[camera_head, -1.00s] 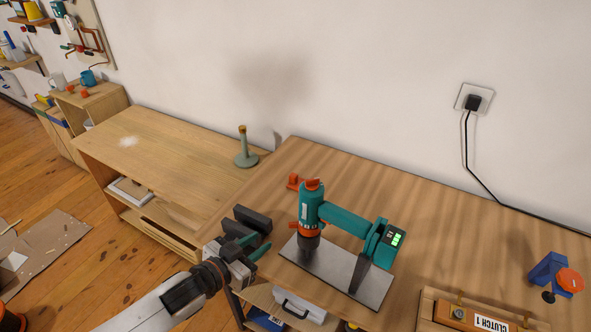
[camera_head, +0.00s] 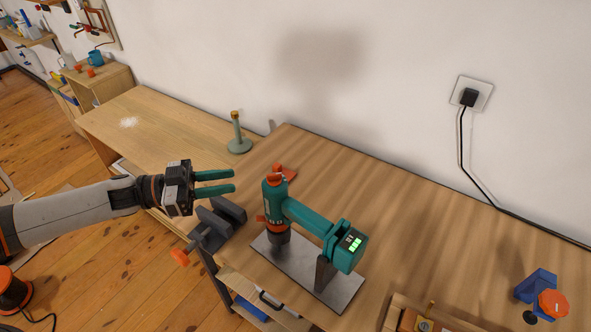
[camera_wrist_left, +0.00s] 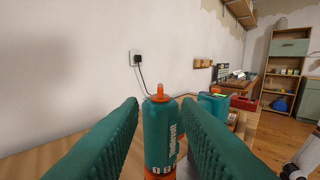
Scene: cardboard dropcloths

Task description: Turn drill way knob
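The teal cordless drill (camera_head: 307,219) stands nose down on a grey metal plate (camera_head: 335,295) on the wooden bench. It has an orange piece (camera_head: 275,178) on its top end, an orange part low on its side, and a green lit display on its base. My left gripper (camera_head: 234,181) is open and empty, left of the drill's upper end and apart from it. In the left wrist view the drill body (camera_wrist_left: 160,135) and its orange tip (camera_wrist_left: 160,93) appear between the two teal fingers, beyond them. My right gripper is not in view.
A dark vise (camera_head: 215,222) sits at the bench's left edge, below my left gripper. A lower side bench holds a green stand (camera_head: 239,140). A blue and orange clamp-like object (camera_head: 541,293) is at right. The bench behind the drill is mostly clear.

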